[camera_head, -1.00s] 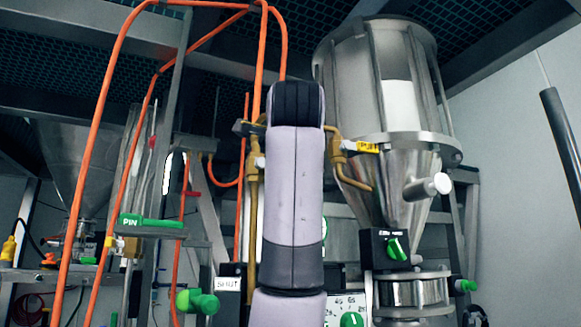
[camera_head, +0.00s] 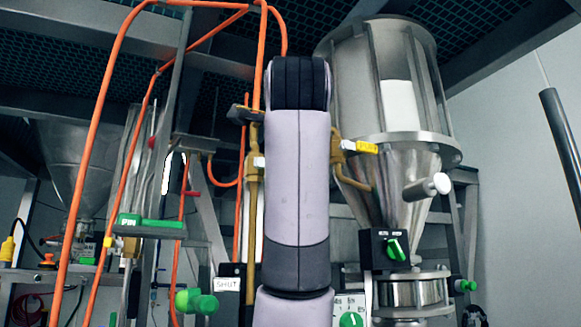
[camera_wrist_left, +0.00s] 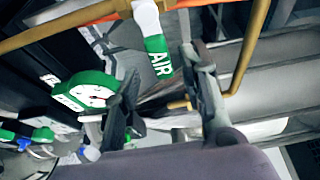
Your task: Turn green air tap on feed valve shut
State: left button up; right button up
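The green air tap (camera_wrist_left: 157,57), marked AIR, shows in the left wrist view, its white neck joined to a brass pipe (camera_wrist_left: 80,22). My left gripper (camera_wrist_left: 162,75) is open, with one dark finger on each side of the tap's lower end in that view. I see no finger closed on the tap, and I cannot tell how deep it lies between them. In the head view my arm rises through the middle and hides the gripper and the tap. My right gripper is not in view.
A green gauge (camera_wrist_left: 90,92) is close to the left finger. In the head view a steel hopper (camera_head: 385,90) stands right of my arm, with a yellow-tagged handle (camera_head: 362,147) close by. Orange hoses (camera_head: 95,150) and a green PIN handle (camera_head: 150,221) are at the left.

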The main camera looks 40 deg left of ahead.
pick_arm(q)
jog(key=v, duration=0.7)
jog(key=shift+s+d, duration=0.2)
